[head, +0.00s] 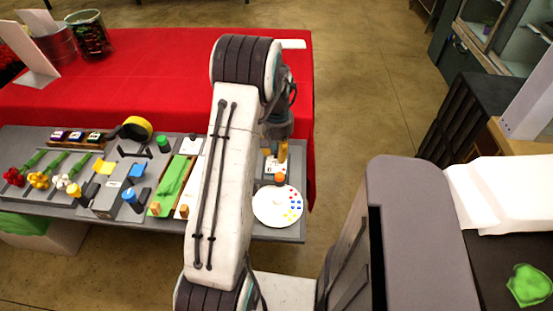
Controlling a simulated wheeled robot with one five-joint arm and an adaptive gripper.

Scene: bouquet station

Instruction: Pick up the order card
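My gripper (279,150) hangs at the right end of the grey work board (290,232), pointing down, partly hidden behind my own arm. Its fingers are too small and covered to show whether they are open or shut. A small white card (270,167) with markings lies on the board right below and beside the gripper; I cannot tell whether they touch. It may be the order card, but its print is unreadable. Another small pale card (190,146) lies left of my arm. A folded white card (28,52) stands on the red table at the far left.
A round white palette (268,204) with paint dots and an orange-topped item (279,178) are close to the gripper. The red tablecloth (150,75) behind is mostly clear.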

